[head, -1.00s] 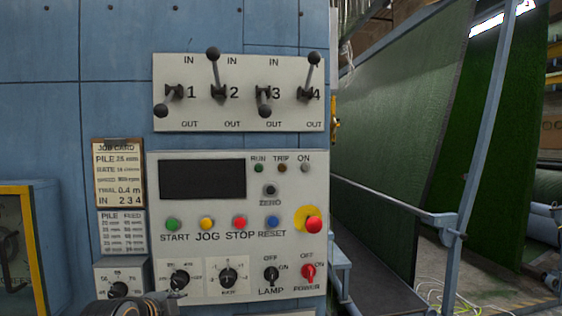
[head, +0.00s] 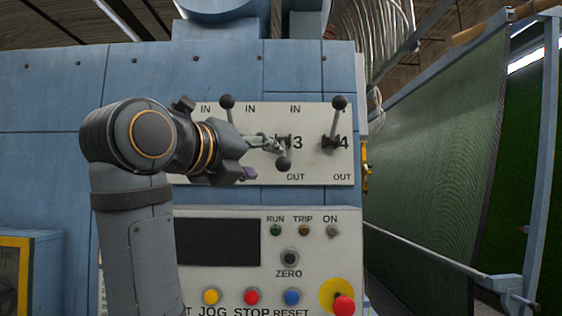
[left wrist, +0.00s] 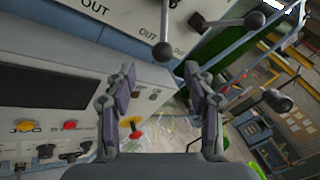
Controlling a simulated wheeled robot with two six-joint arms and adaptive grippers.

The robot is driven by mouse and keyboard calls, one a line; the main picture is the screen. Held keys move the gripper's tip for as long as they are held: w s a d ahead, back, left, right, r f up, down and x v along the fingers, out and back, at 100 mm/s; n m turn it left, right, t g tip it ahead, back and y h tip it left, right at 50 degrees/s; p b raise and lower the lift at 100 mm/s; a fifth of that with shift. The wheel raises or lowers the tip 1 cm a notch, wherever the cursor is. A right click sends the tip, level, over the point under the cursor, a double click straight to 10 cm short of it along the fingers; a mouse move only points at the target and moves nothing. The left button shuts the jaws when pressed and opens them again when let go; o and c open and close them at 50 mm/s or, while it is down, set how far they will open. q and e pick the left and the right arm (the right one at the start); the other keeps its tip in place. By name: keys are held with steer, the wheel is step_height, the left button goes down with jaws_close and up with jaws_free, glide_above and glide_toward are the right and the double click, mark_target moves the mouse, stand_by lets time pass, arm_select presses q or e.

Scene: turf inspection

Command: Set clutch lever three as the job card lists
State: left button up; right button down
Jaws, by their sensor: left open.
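Clutch lever three has its dark ball knob (head: 283,163) pointing down to OUT, beside the printed 3. My left gripper (head: 262,157) is open just left of that knob, and I cannot tell whether it touches. In the left wrist view the open fingers (left wrist: 160,72) have nothing between them, and a ball knob (left wrist: 163,52), probably lever three's, is just beyond the tips. Lever two (head: 227,101) and lever four (head: 339,102) point up to IN. My left arm hides lever one and the job card. My right gripper is out of view.
Below the lever plate is the control panel with a dark display (head: 217,241), coloured buttons and a red emergency stop (head: 344,306).

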mark_target(280, 161)
arm_select(q)
steer(key=p+x, duration=0.1)
steer(key=x, duration=0.2)
steer(key=p+x, duration=0.2)
steer(key=x, duration=0.2)
steer(key=shift+w+d+r, duration=0.15)
steer(key=shift+d, duration=0.35)
steer(key=shift+w+p, duration=0.4)
steer(key=shift+w, duration=0.2)
steer(key=shift+d, duration=0.15)
steer(key=shift+c, duration=1)
jaws_close()
